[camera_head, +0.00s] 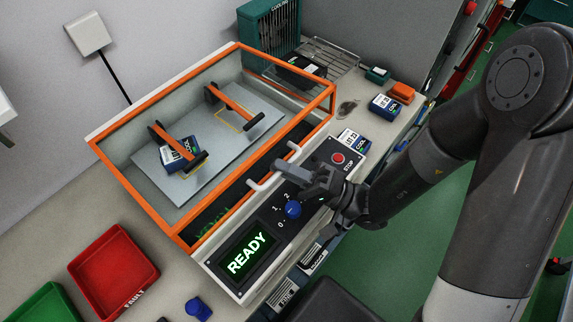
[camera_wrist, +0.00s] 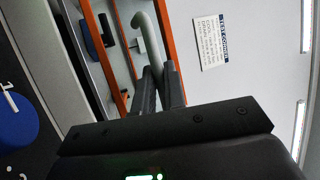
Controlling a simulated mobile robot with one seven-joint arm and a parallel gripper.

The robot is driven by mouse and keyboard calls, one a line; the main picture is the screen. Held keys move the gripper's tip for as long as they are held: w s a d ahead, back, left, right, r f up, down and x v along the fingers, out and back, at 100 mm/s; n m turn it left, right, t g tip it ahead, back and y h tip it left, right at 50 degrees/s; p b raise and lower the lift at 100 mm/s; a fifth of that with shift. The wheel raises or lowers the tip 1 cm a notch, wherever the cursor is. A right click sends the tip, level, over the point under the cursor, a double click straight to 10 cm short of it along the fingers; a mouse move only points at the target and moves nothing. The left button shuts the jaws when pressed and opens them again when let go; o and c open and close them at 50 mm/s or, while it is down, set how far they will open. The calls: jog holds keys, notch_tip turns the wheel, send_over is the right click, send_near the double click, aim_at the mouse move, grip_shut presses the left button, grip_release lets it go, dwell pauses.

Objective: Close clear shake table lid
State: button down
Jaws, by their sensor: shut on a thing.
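The clear shake table lid (camera_head: 258,138), framed in orange, extends over the shake table plate (camera_head: 215,150). I cannot tell whether its front edge is fully seated. Its pale grey handle (camera_head: 258,184) is on the front side. My gripper (camera_head: 283,166) is shut on the handle; the fingers hide its middle. In the wrist view the handle (camera_wrist: 150,35) curves up past my gripper's fingertips (camera_wrist: 160,75), with the orange frame (camera_wrist: 168,45) behind. Under the lid, a blue-and-white unit (camera_head: 178,156) sits beneath one orange clamp; the other clamp (camera_head: 236,106) stands over an empty yellow outline.
The control panel in front has a green READY display (camera_head: 248,254), a blue knob (camera_head: 293,210) and a red stop button (camera_head: 338,158). A red tray (camera_head: 112,268) and a green tray (camera_head: 48,305) lie at lower left. Units and an orange block (camera_head: 401,93) lie on the right bench.

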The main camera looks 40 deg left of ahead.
jog(key=shift+a, duration=0.1)
jog(key=c, duration=1.5)
grip_release()
jog(key=v, duration=1.1)
jog(key=shift+r, duration=0.1)
